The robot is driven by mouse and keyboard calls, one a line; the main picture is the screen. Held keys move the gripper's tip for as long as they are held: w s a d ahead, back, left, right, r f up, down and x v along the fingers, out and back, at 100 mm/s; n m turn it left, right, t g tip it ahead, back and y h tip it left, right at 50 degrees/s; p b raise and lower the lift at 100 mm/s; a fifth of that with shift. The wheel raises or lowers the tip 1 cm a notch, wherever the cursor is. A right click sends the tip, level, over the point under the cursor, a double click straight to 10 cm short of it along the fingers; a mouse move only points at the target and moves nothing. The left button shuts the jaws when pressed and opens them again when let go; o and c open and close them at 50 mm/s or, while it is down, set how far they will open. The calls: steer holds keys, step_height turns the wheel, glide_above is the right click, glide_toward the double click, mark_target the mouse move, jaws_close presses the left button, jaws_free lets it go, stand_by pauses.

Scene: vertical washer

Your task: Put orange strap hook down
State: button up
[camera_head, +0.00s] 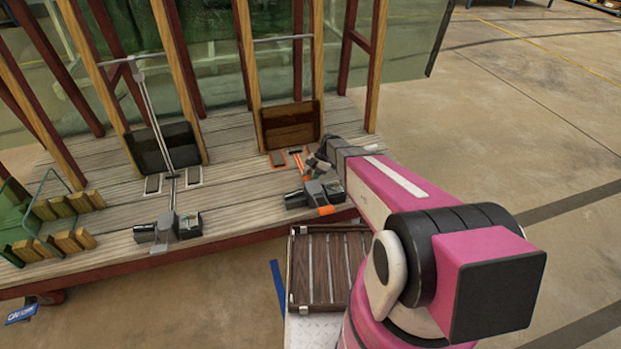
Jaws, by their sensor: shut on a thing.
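The orange strap hook (299,161) shows as a short orange strip with a dark cross-piece at its upper end. It is low over or on the wooden deck, in front of the brown box; I cannot tell if it touches the deck. My gripper (313,165) is at the strip's right side, shut on the hook. The fingers are small and dark here, and the exact grip is hard to make out. My pink arm comes in from the lower right and covers the deck beyond the gripper.
A grey ratchet block (315,193) with orange parts sits just below my gripper. A similar grey ratchet (170,228) with a raised strap stands left. Wooden posts and glass panes rise behind. A slatted dark tray (331,308) lies below the deck edge. Open floor is right.

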steer(key=shift+f, duration=0.25)
steer(key=o, duration=0.7)
steer(key=shift+f, duration=0.1)
steer(key=v, duration=1.2)
steer(key=shift+s+d+r+m+t+h, duration=0.95)
steer(key=shift+s+d+r+m, duration=1.05)
steer(key=shift+s+m, duration=2)
steer(key=shift+s+d+r+m+t+h, duration=0.9)
steer(key=shift+s+d+r+m, duration=1.1)
steer(key=shift+s+m, duration=2.05)
steer(key=shift+s+d+r+m+t+h, duration=0.65)
steer(key=shift+s+d+r+m+h, duration=0.8)
steer(key=shift+s+r+m, duration=2.35)
